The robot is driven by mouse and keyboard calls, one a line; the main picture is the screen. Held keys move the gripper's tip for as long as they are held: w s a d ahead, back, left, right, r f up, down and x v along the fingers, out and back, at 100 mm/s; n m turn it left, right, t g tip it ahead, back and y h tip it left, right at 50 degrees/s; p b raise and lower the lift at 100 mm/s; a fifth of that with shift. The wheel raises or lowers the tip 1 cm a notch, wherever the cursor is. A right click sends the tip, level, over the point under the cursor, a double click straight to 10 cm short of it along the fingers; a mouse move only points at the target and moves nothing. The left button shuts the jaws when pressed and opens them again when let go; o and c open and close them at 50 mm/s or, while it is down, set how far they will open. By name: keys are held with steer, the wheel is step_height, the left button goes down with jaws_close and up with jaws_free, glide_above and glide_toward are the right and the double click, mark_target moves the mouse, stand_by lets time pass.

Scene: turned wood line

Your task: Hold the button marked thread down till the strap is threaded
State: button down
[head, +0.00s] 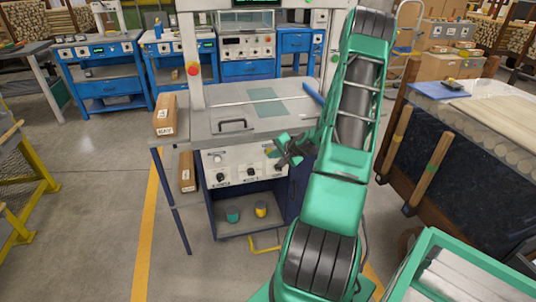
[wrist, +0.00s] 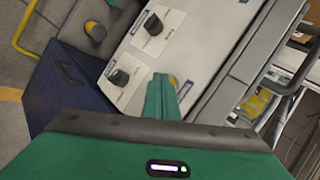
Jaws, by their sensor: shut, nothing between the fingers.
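A white control panel (head: 240,172) is on the front of the grey-topped machine (head: 215,128). It carries dark knobs and a few buttons; its labels are too small to read. A yellow button (wrist: 173,81) shows in the wrist view, partly hidden behind my fingertips. I cannot read whether it is marked thread. My gripper (head: 283,153) is shut and empty at the panel's right side. In the wrist view my gripper (wrist: 160,79) has its tips right by the yellow button; I cannot tell whether they touch it. I cannot make out the strap.
An arch with a red button (head: 192,69) stands over the machine top. Long boxes (head: 165,115) are at its left side. A lower shelf holds a teal and a yellow item (head: 261,209). A dark bench (head: 440,165) stands right.

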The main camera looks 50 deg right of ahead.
steer(key=shift+s+a, duration=0.3)
steer(key=shift+s, duration=0.2)
steer(key=s+a, duration=0.1)
steer(key=s, duration=0.2)
steer(key=s+a, duration=0.1)
steer(key=shift+s+a, duration=0.15)
steer(key=shift+a, duration=0.2)
stand_by(0.6)
